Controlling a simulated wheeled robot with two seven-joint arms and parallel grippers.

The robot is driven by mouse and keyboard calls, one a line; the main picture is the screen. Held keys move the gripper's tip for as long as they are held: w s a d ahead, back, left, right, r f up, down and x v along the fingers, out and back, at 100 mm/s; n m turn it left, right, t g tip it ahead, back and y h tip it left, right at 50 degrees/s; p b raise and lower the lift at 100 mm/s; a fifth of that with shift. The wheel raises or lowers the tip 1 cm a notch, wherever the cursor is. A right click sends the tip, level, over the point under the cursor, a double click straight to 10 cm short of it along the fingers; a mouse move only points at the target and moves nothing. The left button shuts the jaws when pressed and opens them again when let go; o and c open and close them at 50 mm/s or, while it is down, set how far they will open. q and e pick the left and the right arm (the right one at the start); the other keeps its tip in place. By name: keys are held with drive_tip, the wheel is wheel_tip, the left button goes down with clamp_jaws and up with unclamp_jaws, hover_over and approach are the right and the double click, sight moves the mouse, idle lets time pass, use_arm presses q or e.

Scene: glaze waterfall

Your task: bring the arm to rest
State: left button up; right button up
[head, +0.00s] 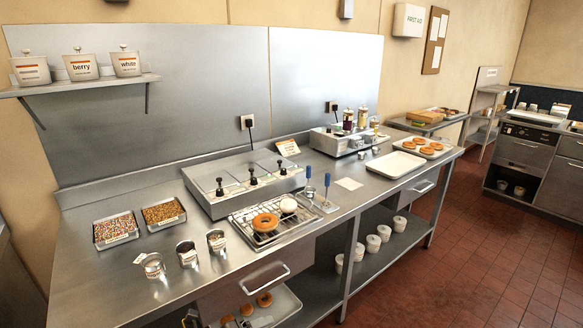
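No arm of mine shows clearly in the head view. A small dark shape (190,319) at the bottom edge, left of the middle, may be the tip of my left gripper; too little shows to tell its opening. My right gripper is not in view. On the steel counter (95,275), a glazing unit (235,180) with several black-knobbed lids stands at the back. In front of it, a wire rack (262,236) bears a browned ring doughnut (265,222) and a white round thing (288,205).
Two sprinkle trays (116,230) (164,214) and three small metal cups (187,253) stand at left. Blue-handled tools (326,186) stand right of the rack. A doughnut tray (423,147) and an empty white tray (395,165) lie farther right.

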use_arm(q)
drive_tip(key=s+a+f+n+g+y, duration=0.25)
drive_tip(key=s+a+f+n, duration=0.2)
drive_tip(key=s+n, duration=0.45)
drive_tip(key=s+a+f+n+g+y, duration=0.1)
drive_tip(key=s+a+f+n+y, duration=0.25)
drive_tip(key=s+a+n, duration=0.4)
drive_tip(key=s+a+f+n+g+y, duration=0.2)
drive_tip(key=s+a+f+n, duration=0.2)
drive_tip(key=s+n, duration=0.7)
wheel_tip(320, 180, down, 27)
drive_tip(key=n+g, duration=0.1)
drive_tip(key=s+a+f+g, duration=0.1)
drive_tip(key=s+a+f, duration=0.1)
drive_tip(key=s+f, duration=1.2)
drive_tip(key=shift+s+a+f, duration=0.15)
drive_tip(key=shift+s+a, duration=0.1)
drive_tip(key=shift+s, duration=0.25)
